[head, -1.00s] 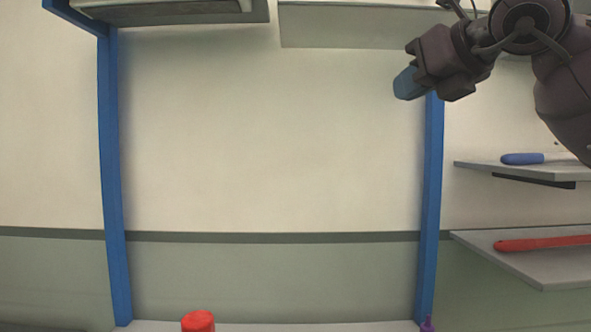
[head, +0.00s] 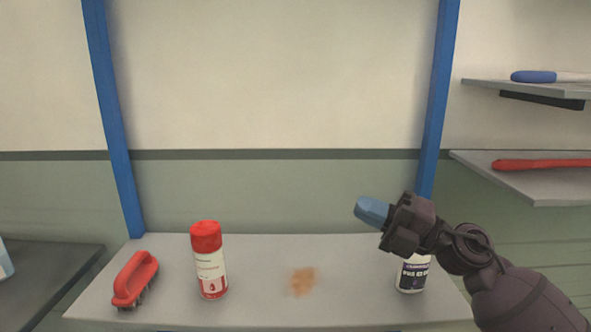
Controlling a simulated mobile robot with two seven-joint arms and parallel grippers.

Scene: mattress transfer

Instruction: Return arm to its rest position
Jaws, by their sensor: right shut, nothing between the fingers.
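My right gripper (head: 372,211) is in the head view, right of centre, on my dark arm that comes in from the lower right. Its blue-grey fingertips are together and hold nothing. It points left and stands over the right part of the grey table (head: 250,310). The gripper and wrist cover the top of a white bottle (head: 412,275) with a dark label. I cannot tell how far the gripper is above or in front of the bottle. My left gripper is not in view.
On the table are a red-handled brush (head: 135,279), a red-capped can (head: 209,262) and a brown stain (head: 302,281). Blue posts (head: 113,120) rise behind. At right, shelves hold a blue-handled tool (head: 533,76) and a red tool (head: 540,164). A dark surface (head: 45,275) is at left.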

